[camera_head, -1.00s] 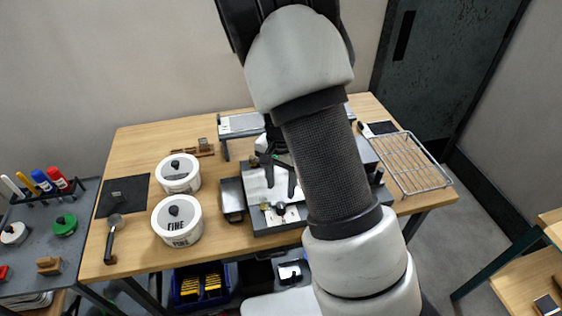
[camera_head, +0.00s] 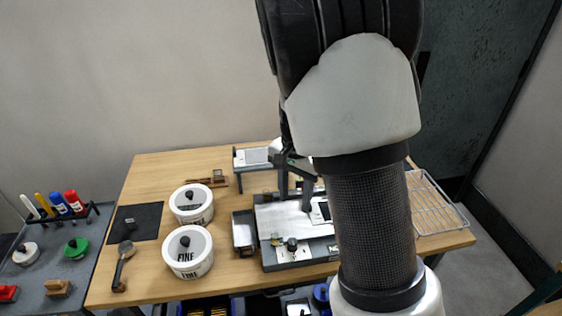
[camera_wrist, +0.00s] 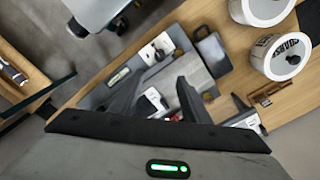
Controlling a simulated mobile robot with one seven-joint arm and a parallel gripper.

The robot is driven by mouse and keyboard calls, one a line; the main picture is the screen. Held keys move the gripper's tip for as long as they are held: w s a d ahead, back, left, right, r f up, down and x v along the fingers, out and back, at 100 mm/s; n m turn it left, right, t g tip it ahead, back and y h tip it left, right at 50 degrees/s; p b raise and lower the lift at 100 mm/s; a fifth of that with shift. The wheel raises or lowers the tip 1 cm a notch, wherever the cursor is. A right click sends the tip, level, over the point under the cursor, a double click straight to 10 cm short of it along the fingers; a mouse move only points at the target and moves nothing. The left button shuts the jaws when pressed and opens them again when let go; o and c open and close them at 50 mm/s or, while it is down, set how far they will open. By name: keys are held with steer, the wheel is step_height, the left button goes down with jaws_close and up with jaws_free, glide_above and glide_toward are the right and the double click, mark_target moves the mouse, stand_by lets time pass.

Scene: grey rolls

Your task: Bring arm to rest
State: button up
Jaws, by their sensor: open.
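My arm (camera_head: 372,220) rises through the right half of the head view, its upper part bent over in front of the wall. My gripper (camera_head: 296,190) shows partly behind the arm, above the dark tray (camera_head: 322,257) on the wooden table (camera_head: 160,160). Its two dark fingers stand apart, and I see nothing held between them. In the wrist view my gripper (camera_wrist: 155,98) points toward the same tray, with space between the fingers. The arm hides part of the tray and the table behind it.
Two white lidded pots (camera_head: 188,252) (camera_head: 191,204) stand left of the tray. A wire rack (camera_head: 432,205) lies at the table's right end. A brush-like tool (camera_head: 123,262) and a black mat (camera_head: 136,222) lie at the left. A grey side table (camera_head: 60,285) holds markers.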

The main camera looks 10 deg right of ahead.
steer(key=s+r+n+t, duration=0.5)
steer(key=s+r+n, duration=0.4)
steer(key=s+r, duration=1)
steer(key=shift+s+d+t, duration=0.2)
steer(key=shift+s+t, duration=0.1)
steer(key=shift+r, duration=0.1)
